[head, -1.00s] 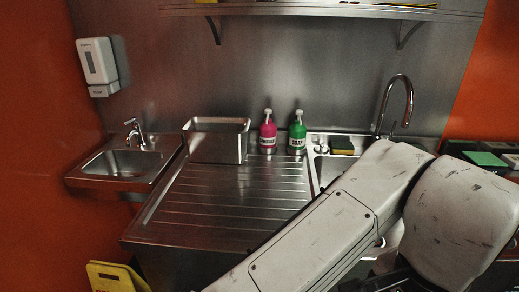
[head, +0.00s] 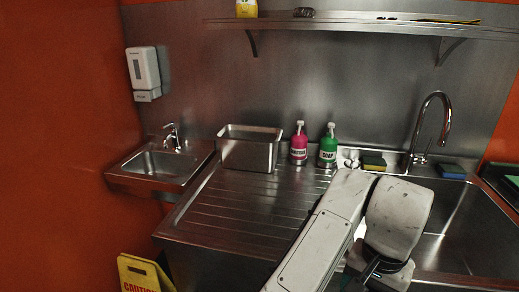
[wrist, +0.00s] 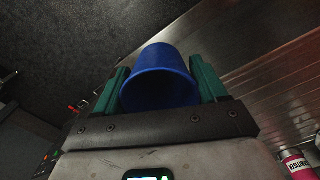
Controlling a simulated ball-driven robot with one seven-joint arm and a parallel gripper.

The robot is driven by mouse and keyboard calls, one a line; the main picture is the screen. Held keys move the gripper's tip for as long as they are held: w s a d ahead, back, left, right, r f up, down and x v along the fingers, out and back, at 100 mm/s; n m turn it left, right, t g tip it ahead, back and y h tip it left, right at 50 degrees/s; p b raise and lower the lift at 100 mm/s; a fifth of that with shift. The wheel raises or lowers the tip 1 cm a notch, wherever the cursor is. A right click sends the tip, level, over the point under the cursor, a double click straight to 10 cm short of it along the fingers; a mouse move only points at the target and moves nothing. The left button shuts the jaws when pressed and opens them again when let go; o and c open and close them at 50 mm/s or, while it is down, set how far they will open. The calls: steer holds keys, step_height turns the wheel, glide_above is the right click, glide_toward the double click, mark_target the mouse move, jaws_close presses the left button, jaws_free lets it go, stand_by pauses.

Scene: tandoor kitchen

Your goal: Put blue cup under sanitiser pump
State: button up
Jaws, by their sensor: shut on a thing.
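My gripper (wrist: 158,80) is shut on the blue cup (wrist: 162,62), with one green finger on each side of it in the wrist view. The cup's open mouth faces the camera, and its inside looks dark and empty. The cup does not show in the head view. A pink pump bottle (head: 299,146) with a white pump top stands at the back of the drainboard; its label is too small to read surely. It also shows in the wrist view (wrist: 296,163) at the lower right, apart from the cup. A green pump bottle (head: 328,149) labelled soap stands to its right.
A steel bin (head: 249,150) stands left of the bottles. The ribbed drainboard (head: 235,210) in front is clear. Sponges (head: 452,170) and a tall tap (head: 437,110) are at the right sink. A white wall dispenser (head: 144,70) hangs above a small basin (head: 160,168). A yellow caution sign (head: 140,272) stands lower left.

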steer(key=w+a+f+n, duration=0.3)
steer(key=w+f+n, duration=0.2)
steer(key=f, duration=0.6)
steer(key=s+f+n, duration=0.3)
steer(key=s+f, duration=0.3)
steer(key=f, duration=0.7)
steer(key=shift+s+f+n, duration=0.2)
steer(key=shift+f+n, duration=0.15)
steer(key=shift+n, duration=0.05)
steer(key=shift+w+a+r, duration=0.1)
steer(key=shift+w, duration=0.1)
steer(key=shift+s, duration=0.1)
